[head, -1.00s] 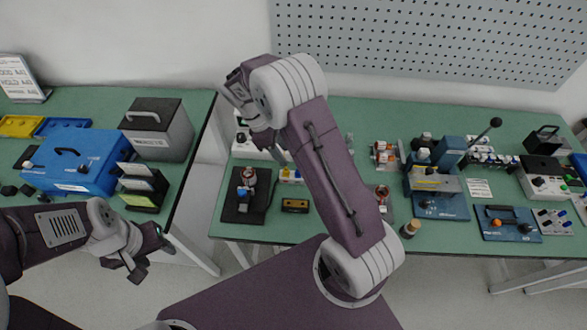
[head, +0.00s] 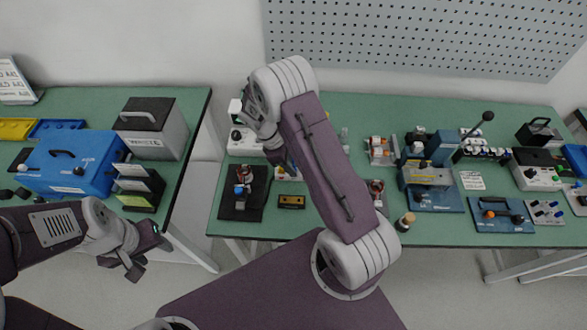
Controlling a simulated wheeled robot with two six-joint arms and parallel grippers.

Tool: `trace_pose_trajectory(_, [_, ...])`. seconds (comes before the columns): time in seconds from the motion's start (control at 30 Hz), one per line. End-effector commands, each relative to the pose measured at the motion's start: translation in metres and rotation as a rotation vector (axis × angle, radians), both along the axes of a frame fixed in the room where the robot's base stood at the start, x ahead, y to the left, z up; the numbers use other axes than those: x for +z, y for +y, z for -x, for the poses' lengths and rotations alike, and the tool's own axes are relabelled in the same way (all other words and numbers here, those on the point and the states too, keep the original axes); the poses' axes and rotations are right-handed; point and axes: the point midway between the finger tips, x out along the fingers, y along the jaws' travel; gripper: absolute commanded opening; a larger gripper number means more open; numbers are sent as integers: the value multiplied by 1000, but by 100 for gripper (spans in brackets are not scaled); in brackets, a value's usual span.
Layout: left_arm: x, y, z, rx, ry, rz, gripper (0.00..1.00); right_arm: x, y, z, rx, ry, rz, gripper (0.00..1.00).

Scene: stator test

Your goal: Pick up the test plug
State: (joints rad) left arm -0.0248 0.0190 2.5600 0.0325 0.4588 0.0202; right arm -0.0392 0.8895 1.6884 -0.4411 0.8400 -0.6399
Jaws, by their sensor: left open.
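My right gripper (head: 286,164) reaches over the middle table from above, pointing down. Its fingertips are over or beside a small white and yellow item (head: 283,175) at the table's left part. I cannot tell whether this item is the test plug, or whether the gripper touches it. My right forearm hides part of the table there, and the finger gap is too small to judge. My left gripper (head: 133,266) is open and empty, low in front of the left table. No test plug can be made out for sure.
A dark board with a motor part (head: 241,205) and a black-yellow meter (head: 291,202) lie near the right gripper. A white instrument (head: 240,141) stands behind. Blue fixtures (head: 430,199) fill the right. A blue case (head: 70,165) and grey case (head: 152,128) stand on the left table.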

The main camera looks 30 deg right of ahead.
Motion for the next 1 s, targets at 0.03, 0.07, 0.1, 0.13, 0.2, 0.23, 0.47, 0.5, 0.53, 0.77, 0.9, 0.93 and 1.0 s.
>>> trace_pose_trajectory(0.03, [0, 0, 0, 0, 0, 0, 49, 0, 0, 0, 0, 0, 0, 20])
trace_pose_trajectory(0.07, [0, 0, 0, 0, 0, 0, 49, 0, 0, 0, 0, 0, 0, 11])
trace_pose_trajectory(0.1, [0, 0, 0, 0, 0, 0, 49, 0, 0, 0, 0, 0, 0, 0])
trace_pose_trajectory(0.13, [0, 0, 0, 0, 0, 0, 49, 0, 0, 0, 0, 0, 0, 0])
trace_pose_trajectory(0.2, [0, 0, 0, 0, 0, 0, 49, 0, 0, 0, 0, 0, 0, 0])
trace_pose_trajectory(0.23, [0, 0, 0, 0, 0, 0, 49, 0, 0, 0, 0, 0, 0, 0])
trace_pose_trajectory(0.47, [0, 0, 0, 0, 0, 0, 49, 2, 0, 0, -1, -1, 1, 0])
trace_pose_trajectory(0.5, [-1, 0, 0, 0, 0, 0, 49, 4, 0, 0, -1, -1, 1, 0])
trace_pose_trajectory(0.53, [-1, 0, 0, 0, 0, 0, 49, 7, 0, -1, -1, -1, 1, 0])
trace_pose_trajectory(0.77, [-5, 0, 0, 0, 0, 0, 49, 44, 0, 0, -1, -5, 1, 0])
trace_pose_trajectory(0.9, [-9, 0, 0, 0, 0, 0, 49, 62, -12, 32, -2, -2, 0, 0])
trace_pose_trajectory(0.93, [-10, 0, 0, 0, 0, 0, 49, 66, -14, 40, -2, -2, 0, 0])
trace_pose_trajectory(1.0, [-12, 0, 0, 0, 0, 0, 49, 77, -21, 56, -4, -4, 1, 0])
